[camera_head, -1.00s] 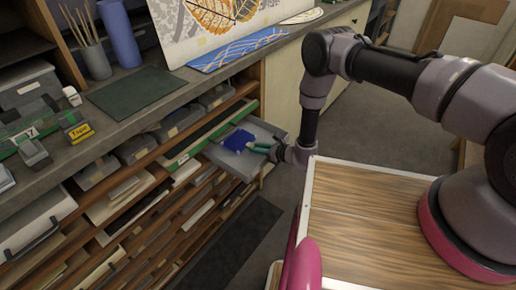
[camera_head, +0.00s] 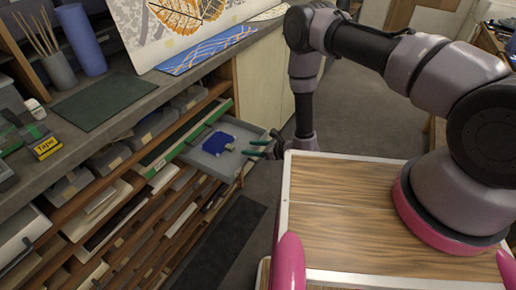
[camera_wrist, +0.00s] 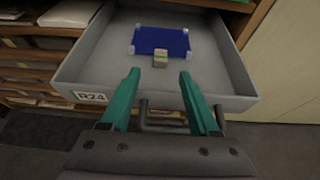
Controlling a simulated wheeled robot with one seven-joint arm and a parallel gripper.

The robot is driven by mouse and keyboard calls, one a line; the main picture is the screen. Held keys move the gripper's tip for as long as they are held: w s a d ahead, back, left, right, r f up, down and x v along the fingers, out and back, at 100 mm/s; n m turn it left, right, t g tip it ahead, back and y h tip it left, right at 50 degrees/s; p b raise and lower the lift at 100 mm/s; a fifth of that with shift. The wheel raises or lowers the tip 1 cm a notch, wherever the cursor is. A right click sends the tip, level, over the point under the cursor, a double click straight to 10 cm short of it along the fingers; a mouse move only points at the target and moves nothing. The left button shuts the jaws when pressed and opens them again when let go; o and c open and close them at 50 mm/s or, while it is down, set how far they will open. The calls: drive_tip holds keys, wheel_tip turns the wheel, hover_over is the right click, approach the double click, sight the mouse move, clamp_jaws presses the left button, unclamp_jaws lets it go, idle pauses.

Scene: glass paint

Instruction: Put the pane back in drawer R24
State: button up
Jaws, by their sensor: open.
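The blue pane (camera_head: 218,142) lies flat inside the pulled-out grey drawer (camera_head: 193,153). In the wrist view the pane (camera_wrist: 150,42) has pale pieces at its corners and a small yellowish block at its near edge. The drawer's front (camera_wrist: 190,103) bears the label R24 (camera_wrist: 91,97). My gripper (camera_head: 262,147) is just outside the drawer's front, with its green fingers apart. In the wrist view my gripper (camera_wrist: 158,76) is open and empty, its fingertips short of the pane. The drawer handle shows between the fingers.
The rack (camera_head: 125,195) holds several other shallow drawers and trays below the worktop. A green cutting mat (camera_head: 105,98), brushes and a tape box (camera_head: 47,148) are on the worktop. Bare floor lies right of the drawer.

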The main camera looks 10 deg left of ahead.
drive_tip(key=shift+v, duration=1.75)
drive_tip(key=w+a+r+n+g+y, duration=0.1)
drive_tip(key=w+a+r+n+y, duration=0.2)
drive_tip(key=r, duration=0.8)
drive_tip(key=d+r+n+g+h, duration=0.1)
drive_tip(key=d+r+n+g, duration=0.25)
drive_tip(key=r, duration=1.15)
drive_tip(key=d+r+n+g+h, duration=0.1)
drive_tip(key=d+r+n+g, duration=0.3)
drive_tip(key=r, duration=1)
drive_tip(key=s+d+r+n+t+h, duration=0.2)
drive_tip(key=s+d+r+t+h, duration=0.1)
drive_tip(key=s+d+r, duration=0.2)
drive_tip(key=s+d+r+n+t+h, duration=0.3)
drive_tip(key=s+d+r, duration=0.3)
drive_tip(key=d, duration=0.8)
drive_tip(key=s+d+r+n+t+h, duration=0.2)
drive_tip(key=s+d+r+t+h, duration=0.2)
drive_tip(key=d+r, duration=0.6)
drive_tip(key=shift+s+r+n+t+h, duration=0.3)
drive_tip(key=shift+s+n+t+h, duration=0.05)
drive_tip(key=shift+s+h, duration=0.4)
drive_tip(key=shift+d, duration=0.1)
